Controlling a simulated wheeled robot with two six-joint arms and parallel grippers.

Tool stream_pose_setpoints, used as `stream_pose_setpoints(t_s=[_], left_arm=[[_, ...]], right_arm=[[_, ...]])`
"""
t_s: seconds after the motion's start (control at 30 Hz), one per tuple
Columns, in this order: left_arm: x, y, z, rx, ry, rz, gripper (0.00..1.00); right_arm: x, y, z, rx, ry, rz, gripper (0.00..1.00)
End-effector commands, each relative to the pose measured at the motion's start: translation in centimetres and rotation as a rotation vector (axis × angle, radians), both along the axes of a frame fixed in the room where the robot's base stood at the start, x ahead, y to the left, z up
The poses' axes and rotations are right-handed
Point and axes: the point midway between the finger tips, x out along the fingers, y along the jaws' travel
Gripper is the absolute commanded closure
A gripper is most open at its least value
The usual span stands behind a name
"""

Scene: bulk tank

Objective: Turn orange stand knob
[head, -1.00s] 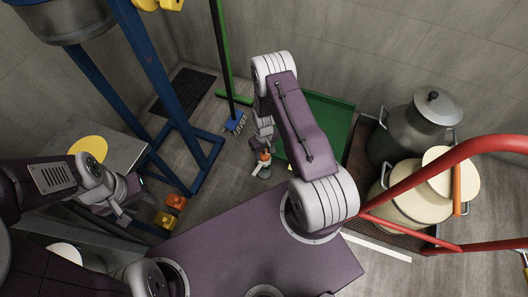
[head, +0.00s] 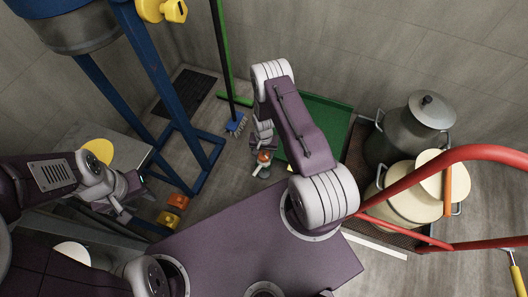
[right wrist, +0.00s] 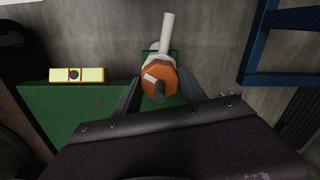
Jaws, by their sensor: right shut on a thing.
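The orange stand knob (right wrist: 158,86) sits on a pale fitting with a white spout-like stem (right wrist: 168,30), seen in the right wrist view. In the head view the knob (head: 264,157) is a small orange spot beyond my purple base. My right gripper (right wrist: 162,98) has its two dark fingers on either side of the knob and is shut on it. In the head view the right gripper (head: 263,146) is partly hidden by my arm. My left gripper (head: 126,195) is far to the left, away from the knob, and holds nothing that I can make out.
Metal and cream cans (head: 412,130) and a red rail (head: 470,155) are at the right.

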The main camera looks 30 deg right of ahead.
Motion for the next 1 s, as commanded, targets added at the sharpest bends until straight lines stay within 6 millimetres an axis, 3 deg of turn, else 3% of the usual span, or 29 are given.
stream_pose_setpoints(t_s=[0.5,1.0], left_arm=[[0.00,0.00,1.09,0.000,0.000,0.000,0.62],[0.00,0.00,1.27,0.000,0.000,0.000,0.62]], right_arm=[[0.01,0.04,-0.04,-0.002,-0.002,-0.381,0.91],[0.02,0.06,-0.15,-0.002,-0.004,-0.493,0.91]])
